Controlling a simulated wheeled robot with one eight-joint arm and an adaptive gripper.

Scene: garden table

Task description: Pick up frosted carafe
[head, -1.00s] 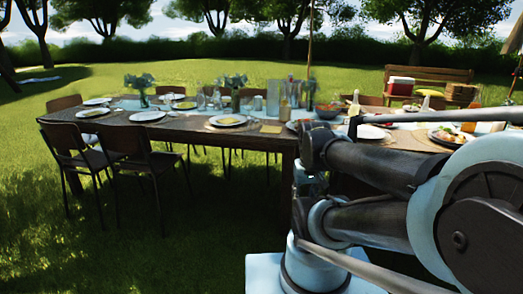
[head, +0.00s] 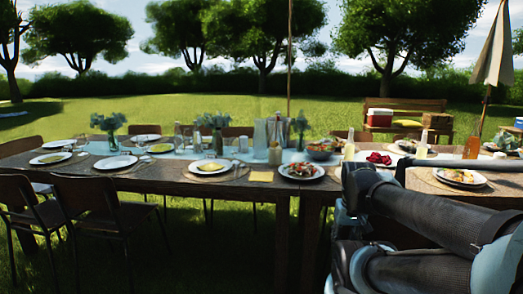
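A tall, pale grey, frosted-looking vessel (head: 260,139), which appears to be the frosted carafe, stands upright near the middle of the long wooden table (head: 232,188). A narrower bottle (head: 275,152) stands close at its right and slightly in front. At this distance I cannot make out the carafe's details or whether the two touch. My folded arm fills the lower right of the head view, well to the right of the carafe and apart from it. My gripper itself cannot be made out.
A plate of food (head: 301,171) and a yellow napkin (head: 261,176) lie in front of the carafe. A vase with flowers (head: 214,136) and glasses stand left of it; a salad bowl (head: 320,153) stands right. Chairs (head: 95,215) line the near left side. Grass before the table's middle is clear.

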